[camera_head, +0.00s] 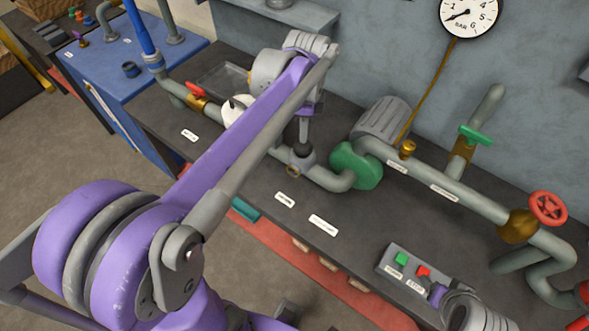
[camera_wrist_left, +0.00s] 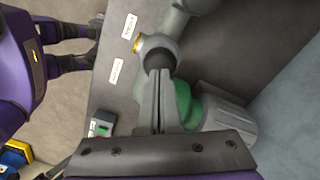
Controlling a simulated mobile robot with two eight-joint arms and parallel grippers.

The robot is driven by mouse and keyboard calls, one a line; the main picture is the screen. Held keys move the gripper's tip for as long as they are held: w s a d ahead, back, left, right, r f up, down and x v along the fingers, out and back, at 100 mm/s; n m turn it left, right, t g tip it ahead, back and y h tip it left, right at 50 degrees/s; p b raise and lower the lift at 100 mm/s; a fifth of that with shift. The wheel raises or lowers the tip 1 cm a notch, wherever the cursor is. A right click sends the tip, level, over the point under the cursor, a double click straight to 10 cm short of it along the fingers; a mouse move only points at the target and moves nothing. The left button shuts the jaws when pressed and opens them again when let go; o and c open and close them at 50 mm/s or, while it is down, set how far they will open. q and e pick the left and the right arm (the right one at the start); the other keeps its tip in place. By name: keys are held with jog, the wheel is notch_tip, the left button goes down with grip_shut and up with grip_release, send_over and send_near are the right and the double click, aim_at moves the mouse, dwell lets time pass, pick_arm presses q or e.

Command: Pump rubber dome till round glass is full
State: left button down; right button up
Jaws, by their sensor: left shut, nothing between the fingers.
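The black rubber dome (camera_head: 303,150) sits on top of a grey fitting in the pipe on the dark bench. My left gripper (camera_head: 304,139) points down from above, shut and empty, with its tips at the dome. In the left wrist view the shut fingers (camera_wrist_left: 160,78) reach the dark dome (camera_wrist_left: 159,60), partly covering it. I cannot tell how far the dome is pressed. The round glass with a brass ring (camera_head: 293,171) is on the front of the same fitting; it shows edge-on in the left wrist view (camera_wrist_left: 138,44). Its fill level cannot be made out.
A green pump (camera_head: 356,166) with a grey motor (camera_head: 385,118) is right of the dome. A red-lever valve (camera_head: 197,95) is to the left. A button box (camera_head: 405,265) stands near the front edge. A pressure gauge (camera_head: 468,14) hangs on the wall.

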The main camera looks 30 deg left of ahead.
pick_arm(q)
jog(key=shift+f+b, duration=0.7)
jog(key=shift+f, duration=0.7)
jog(key=shift+r+p, duration=0.95)
jog(key=shift+r, duration=0.7)
jog(key=shift+f, duration=0.1)
jog(key=shift+s, duration=0.1)
jog(key=shift+f, duration=0.25)
